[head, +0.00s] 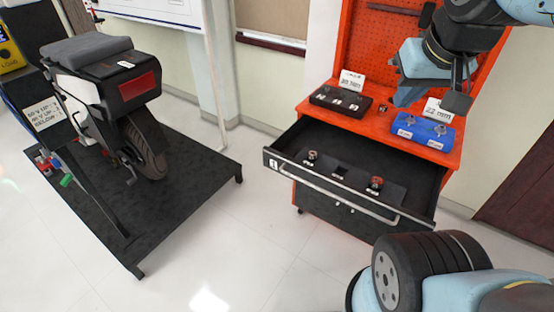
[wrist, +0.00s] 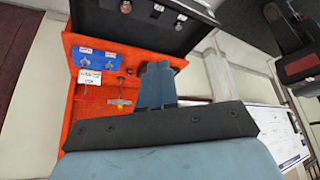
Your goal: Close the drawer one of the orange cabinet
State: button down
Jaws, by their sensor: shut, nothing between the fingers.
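The orange cabinet (head: 440,151) stands at the right in the head view, and its orange top also shows in the wrist view (wrist: 132,50). Its top drawer, drawer one (head: 283,168), is pulled out well forward, with a "1" label on its front and a long light handle bar (head: 340,191). A few small parts lie inside it. The open drawer also shows at the top of the wrist view (wrist: 190,33). My gripper (head: 402,98) is shut and empty, above the cabinet top and apart from the drawer. Its fingers (wrist: 158,84) show together in the wrist view.
A black tray (head: 341,101) and a blue tray (head: 423,131) sit on the cabinet top near my gripper. A pegboard (head: 382,45) rises behind. A motorcycle (head: 110,80) stands on a dark platform (head: 197,185) at left. White floor (head: 240,225) lies clear between platform and cabinet.

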jog(key=w+a+f+n+g+h, duration=0.3)
jog(key=w+a+f+n+h, duration=0.15)
jog(key=w+f, duration=0.4)
jog(key=w+a+f+n+g+h, duration=0.25)
jog(key=w+a+f+n, duration=0.4)
jog(key=f, duration=0.35)
jog(key=n+t+h, duration=0.4)
jog(key=n+t, duration=1.1)
jog(key=n, duration=0.3)
send_near(278, 164)
jog(key=shift+g, duration=0.25)
jog(key=x, duration=0.5)
jog(key=shift+w+d+r, duration=0.1)
jog(key=shift+w+r, duration=0.05)
jog(key=shift+r, duration=0.05)
jog(key=shift+w+d, duration=0.4)
jog(key=shift+w, duration=0.2)
